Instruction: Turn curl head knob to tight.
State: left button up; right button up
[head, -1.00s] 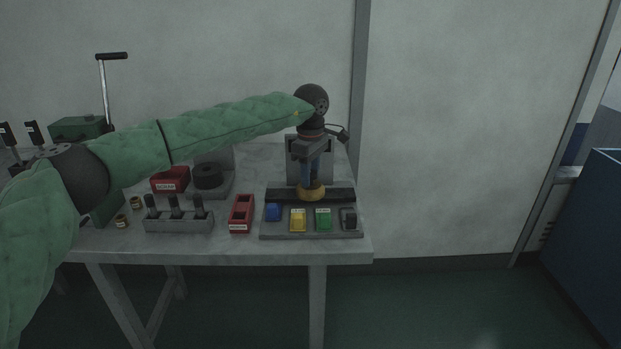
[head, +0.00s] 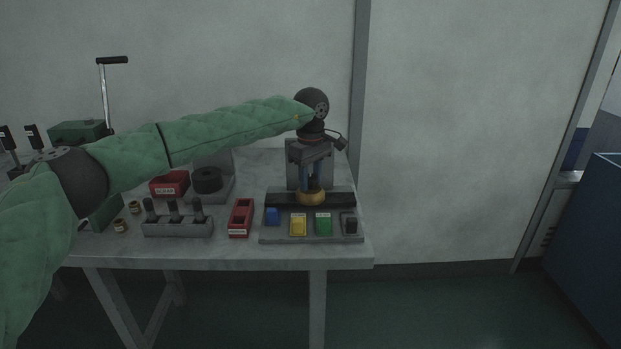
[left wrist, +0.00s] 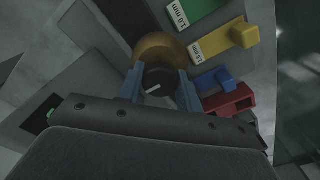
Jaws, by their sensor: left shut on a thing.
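My left gripper (head: 311,178) points straight down over the machine at the right of the table. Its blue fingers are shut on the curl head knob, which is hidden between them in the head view. In the left wrist view the black knob (left wrist: 158,82) with a white pointer line sits between the two fingertips (left wrist: 160,88). The brass curl head (head: 311,198) lies just below the fingers, and it also shows in the left wrist view (left wrist: 160,47). The setting that the pointer marks cannot be read. My right gripper is out of view.
In front of the knob is a grey base (head: 253,238) with blue, yellow (head: 298,226), green (head: 323,225) and black blocks. A red box (head: 240,217) and a grey holder with black-handled tools (head: 178,226) stand to its left. A dark grey block lies behind.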

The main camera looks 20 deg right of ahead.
aim_at(310, 177)
pick_arm(q)
jog(key=o, duration=1)
jog(key=shift+r, duration=0.1)
notch_tip(310, 177, up, 8)
jog(key=shift+f, duration=0.15)
